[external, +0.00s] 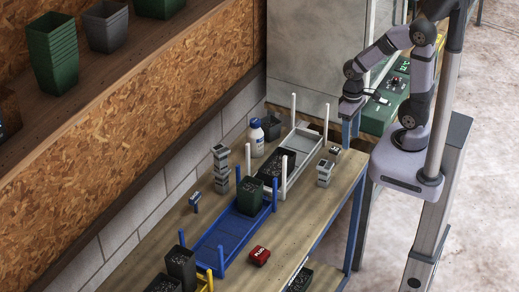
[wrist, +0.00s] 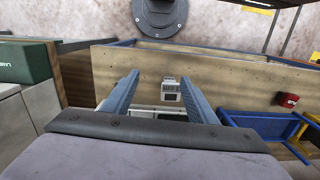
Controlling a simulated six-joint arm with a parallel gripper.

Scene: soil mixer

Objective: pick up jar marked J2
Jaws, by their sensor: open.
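No J2 marking is legible in either view, so I cannot tell which thing is the jar marked J2. Small grey pieces with dark faces stand stacked on the table, one stack (external: 220,168) left of the trays and one (external: 324,173) to the right. In the wrist view a pale grey piece with a dark label (wrist: 168,88) shows between my finger tips, farther off and not touched. My gripper (external: 349,110) is above the table's far right end; its two fingers are apart and empty in the wrist view (wrist: 160,82).
A blue tray (external: 215,248) with posts holds a dark green pot (external: 249,197). A white-posted tray (external: 305,140) lies behind it. A white bottle (external: 256,137), a red box (external: 259,256) and a green machine (external: 384,111) stand nearby.

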